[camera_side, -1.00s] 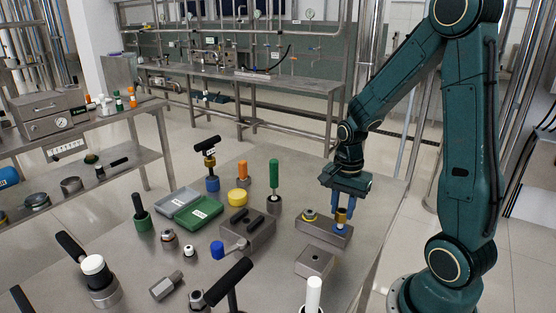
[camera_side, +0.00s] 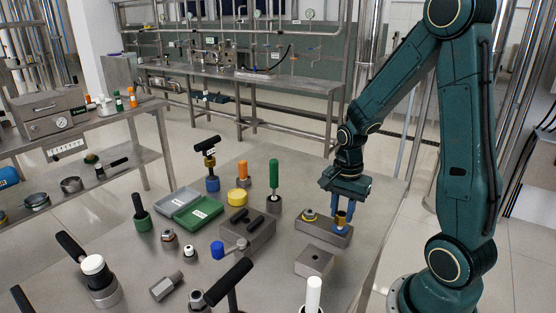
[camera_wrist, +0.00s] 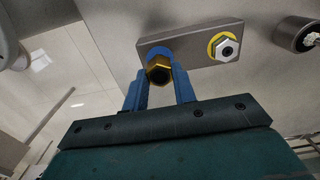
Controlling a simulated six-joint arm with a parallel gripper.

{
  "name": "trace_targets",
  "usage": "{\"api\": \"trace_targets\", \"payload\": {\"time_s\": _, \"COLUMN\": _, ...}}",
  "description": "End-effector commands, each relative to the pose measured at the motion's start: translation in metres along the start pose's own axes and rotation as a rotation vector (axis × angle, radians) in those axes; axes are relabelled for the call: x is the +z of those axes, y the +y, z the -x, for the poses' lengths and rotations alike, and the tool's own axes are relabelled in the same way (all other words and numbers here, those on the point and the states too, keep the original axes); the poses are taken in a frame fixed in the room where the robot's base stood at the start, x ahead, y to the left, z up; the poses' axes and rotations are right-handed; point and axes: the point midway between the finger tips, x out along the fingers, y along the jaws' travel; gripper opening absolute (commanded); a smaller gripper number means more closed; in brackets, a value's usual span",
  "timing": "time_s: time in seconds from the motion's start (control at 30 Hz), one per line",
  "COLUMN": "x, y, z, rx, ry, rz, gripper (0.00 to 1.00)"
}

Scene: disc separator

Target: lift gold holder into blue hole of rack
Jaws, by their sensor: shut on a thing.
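The gold holder (camera_side: 341,218) is upright between the blue fingers of my gripper (camera_side: 343,206). In the wrist view my gripper (camera_wrist: 160,80) is shut on the gold holder (camera_wrist: 158,70), which shows a hex-shaped end. The rack (camera_side: 312,230) is a grey metal block on the table. The blue hole's ring (camera_side: 341,230) is at the rack's right end, directly below the holder; it shows in the wrist view (camera_wrist: 154,52) behind the holder. Whether the holder's lower end is inside the hole is hidden.
A silver hex part sits in the rack's yellow ring (camera_side: 309,216). A grey block (camera_side: 315,262) lies in front of the rack. A green-handled tool (camera_side: 274,180) stands to the left. The table's right edge is close to the rack.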

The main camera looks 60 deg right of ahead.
Motion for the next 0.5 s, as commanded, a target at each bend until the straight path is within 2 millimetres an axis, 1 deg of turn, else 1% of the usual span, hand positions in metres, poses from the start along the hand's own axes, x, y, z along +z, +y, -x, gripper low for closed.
{"api": "trace_targets", "payload": {"time_s": 0.5, "x": 0.0, "y": 0.0, "z": -0.016, "rx": 0.001, "ry": 0.0, "rz": 0.0, "gripper": 0.0}}
